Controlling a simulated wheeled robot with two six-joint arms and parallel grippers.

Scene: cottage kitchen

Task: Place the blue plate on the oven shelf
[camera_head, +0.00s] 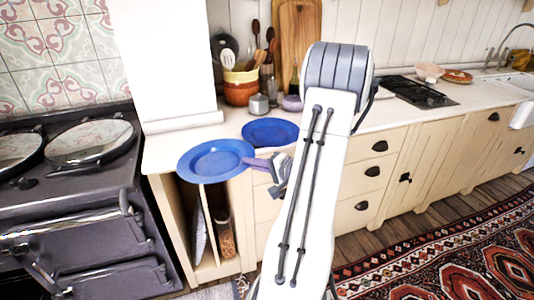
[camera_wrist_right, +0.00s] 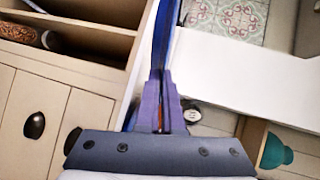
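A blue plate (camera_head: 215,160) is held by its right edge in my right gripper (camera_head: 262,164). It is roughly level, in front of and partly over the counter's left end. In the right wrist view the plate (camera_wrist_right: 160,45) shows nearly edge-on between the purple fingers (camera_wrist_right: 160,105). A second blue plate (camera_head: 270,131) lies on the counter just behind the gripper. The dark range oven (camera_head: 85,215) stands at the left, with doors on its front. No oven shelf shows clearly. My left gripper is out of view.
The counter (camera_head: 165,148) holds a pot of utensils (camera_head: 240,88), small jars and cutting boards (camera_head: 297,40). Round lids (camera_head: 90,142) cover the range top. Open cubbies (camera_head: 205,225) below the counter hold a jar. A patterned rug (camera_head: 450,255) covers the floor at right.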

